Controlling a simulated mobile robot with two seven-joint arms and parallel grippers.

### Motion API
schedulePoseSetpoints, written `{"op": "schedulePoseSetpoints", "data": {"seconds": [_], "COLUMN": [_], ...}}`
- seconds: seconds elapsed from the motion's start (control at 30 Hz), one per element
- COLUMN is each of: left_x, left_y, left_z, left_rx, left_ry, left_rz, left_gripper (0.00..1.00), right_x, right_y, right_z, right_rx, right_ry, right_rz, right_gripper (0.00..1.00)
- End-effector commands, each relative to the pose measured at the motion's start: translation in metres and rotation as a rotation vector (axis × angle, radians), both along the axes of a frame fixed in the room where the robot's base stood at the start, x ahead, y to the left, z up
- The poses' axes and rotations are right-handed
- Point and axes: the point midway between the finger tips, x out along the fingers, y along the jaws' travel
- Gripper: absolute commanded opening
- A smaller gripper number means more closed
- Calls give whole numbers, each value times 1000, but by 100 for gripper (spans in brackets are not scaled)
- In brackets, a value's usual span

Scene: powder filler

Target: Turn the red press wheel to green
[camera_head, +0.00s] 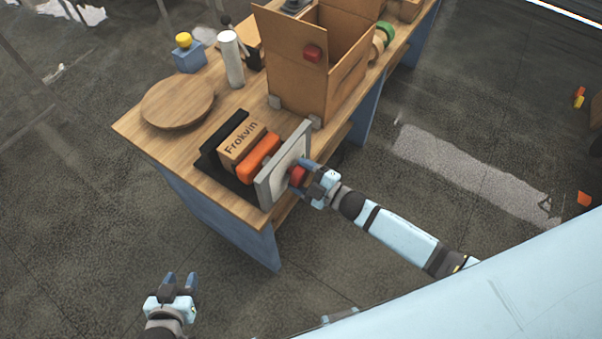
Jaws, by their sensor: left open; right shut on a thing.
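The red press wheel (297,174) sits on the front face of a grey upright plate (268,191) at the table's near right edge. My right gripper (304,172) is shut on the red wheel and partly covers it. Behind the plate, an orange block (259,157) and a box marked "Frokvin" (236,146) stand on a black base (210,159). No green on the wheel can be made out. My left gripper (180,281) is open and empty, low in the picture over the floor, away from the table.
The wooden table (138,128) carries a round wooden board (178,103), a white cylinder (231,62), a blue box with a yellow button (188,54), and a large brown box (290,50) with a red knob. A green wheel (386,29) shows farther back. The floor around the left gripper is clear.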

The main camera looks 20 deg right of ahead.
Motion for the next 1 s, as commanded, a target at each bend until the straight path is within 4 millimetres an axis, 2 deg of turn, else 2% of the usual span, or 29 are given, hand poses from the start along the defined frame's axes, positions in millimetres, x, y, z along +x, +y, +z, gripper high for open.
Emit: {"op": "schedulePoseSetpoints", "data": {"seconds": [0.27,0.3,0.37,0.4,0.77,1.0], "left_x": [0,-1,-1,-1,-1,-1], "left_y": [0,-1,-1,-1,-2,-3], "left_z": [0,0,0,-1,-3,-11], "left_rx": [-1,-1,-1,-2,-2,-5], "left_ry": [1,1,1,1,3,5], "left_rz": [0,0,0,-1,-2,-3], "left_gripper": [43,43,43,43,43,43], "right_x": [0,0,0,0,-6,-43], "right_y": [0,0,0,0,-5,-34], "right_z": [0,0,0,0,-1,-3], "right_rx": [-1,-1,-1,-1,-2,-4], "right_ry": [-1,-1,-1,-1,0,2], "right_rz": [0,0,0,0,0,0], "right_gripper": [42,75,89,91,91,91]}}
